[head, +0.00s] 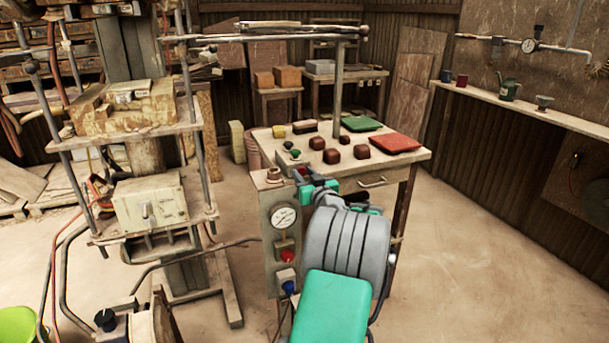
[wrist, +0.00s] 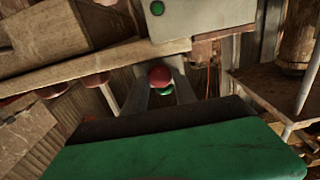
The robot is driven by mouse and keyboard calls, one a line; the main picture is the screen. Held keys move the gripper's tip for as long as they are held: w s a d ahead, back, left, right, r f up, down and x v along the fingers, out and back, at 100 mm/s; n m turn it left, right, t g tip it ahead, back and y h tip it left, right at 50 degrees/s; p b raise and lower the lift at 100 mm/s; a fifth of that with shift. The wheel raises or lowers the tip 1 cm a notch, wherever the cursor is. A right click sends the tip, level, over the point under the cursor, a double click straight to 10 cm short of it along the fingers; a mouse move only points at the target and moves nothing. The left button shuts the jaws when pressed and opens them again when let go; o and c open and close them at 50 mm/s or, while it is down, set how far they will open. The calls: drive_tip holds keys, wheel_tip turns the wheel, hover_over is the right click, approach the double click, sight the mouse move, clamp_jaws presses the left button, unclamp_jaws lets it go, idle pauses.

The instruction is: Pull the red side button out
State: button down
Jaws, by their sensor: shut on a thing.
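The red side button (wrist: 159,75) shows as a round red knob between my two grey fingers in the wrist view. My gripper (wrist: 160,88) is shut on it, with a bit of green showing just below the knob. In the head view my gripper (head: 314,188) is at the upper right side of the grey control box (head: 270,232), beside the table. A small red patch shows just above it there. My arm and hand hide most of the contact in that view, and I cannot tell how far out the button stands.
The box front carries a round gauge (head: 284,217), another red button (head: 288,256) and a blue knob (head: 289,287). The table (head: 345,185) holds several brown blocks, a green tile (head: 361,124) and a red tile (head: 395,142). A press (head: 150,204) stands left. Floor at the right is clear.

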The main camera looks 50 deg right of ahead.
idle(0.3)
drive_tip(key=shift+s+f+b, duration=0.2)
drive_tip(key=shift+b, duration=0.3)
drive_tip(key=shift+s+a+b, duration=0.25)
drive_tip(key=shift+s+b, duration=0.15)
drive_tip(key=shift+b, duration=0.25)
drive_tip(key=c, duration=1.4)
unclamp_jaws()
drive_tip(key=shift+o, duration=0.6)
drive_tip(key=shift+s+r, duration=0.15)
drive_tip(key=shift+o, duration=1.4)
drive_tip(key=shift+a, duration=0.1)
drive_tip(key=v, duration=0.7)
drive_tip(key=shift+s+a, duration=0.2)
drive_tip(key=shift+s, duration=0.05)
